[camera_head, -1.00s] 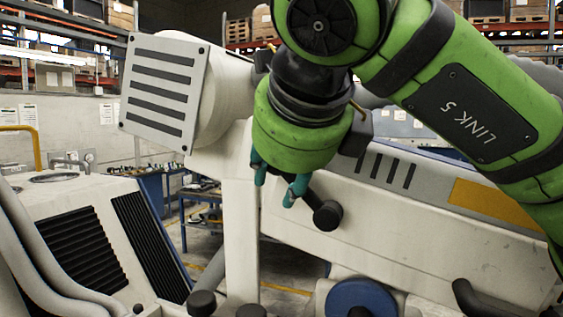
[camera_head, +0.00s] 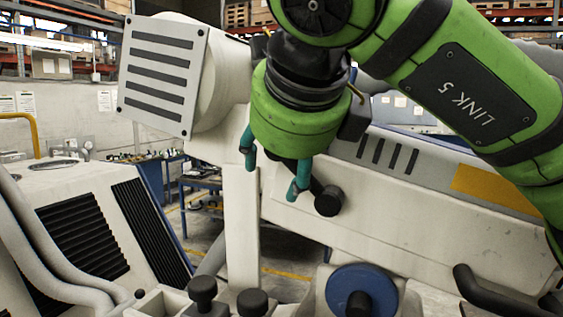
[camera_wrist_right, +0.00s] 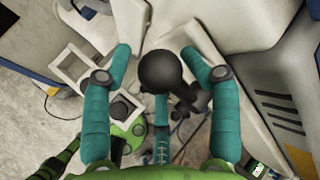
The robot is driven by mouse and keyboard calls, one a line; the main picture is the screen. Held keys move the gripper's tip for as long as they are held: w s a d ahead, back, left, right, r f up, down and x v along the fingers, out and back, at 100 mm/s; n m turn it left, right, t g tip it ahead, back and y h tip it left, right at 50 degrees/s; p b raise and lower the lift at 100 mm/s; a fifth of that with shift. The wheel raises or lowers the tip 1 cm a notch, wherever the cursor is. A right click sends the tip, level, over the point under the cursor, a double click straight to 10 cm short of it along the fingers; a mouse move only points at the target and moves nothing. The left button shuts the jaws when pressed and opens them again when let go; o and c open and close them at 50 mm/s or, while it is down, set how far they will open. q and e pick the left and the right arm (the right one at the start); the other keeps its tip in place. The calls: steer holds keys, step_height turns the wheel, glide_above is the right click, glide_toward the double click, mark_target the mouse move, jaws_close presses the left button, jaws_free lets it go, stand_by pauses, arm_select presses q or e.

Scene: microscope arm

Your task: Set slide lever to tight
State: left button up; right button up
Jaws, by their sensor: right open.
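A black-knobbed lever (camera_head: 329,201) sticks out from the side of the white microscope arm (camera_head: 400,220) in the head view. My right gripper (camera_head: 272,172) is open and hangs in front of the arm, its teal fingers spread up and left of the knob. In the right wrist view, a round black knob (camera_wrist_right: 160,71) appears between the spread fingers of my right gripper (camera_wrist_right: 157,60). No finger visibly touches it; the depth between them is hard to tell. The lever's base is partly hidden behind the gripper. No tight or loose marking is readable. My left gripper is not in view.
A blue round knob (camera_head: 361,290) sits below the arm. Black knobs (camera_head: 203,291) stand at the bottom, and a black curved handle (camera_head: 490,296) is at lower right. A white vented housing (camera_head: 80,235) with hoses fills the left.

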steer(key=v, duration=0.8)
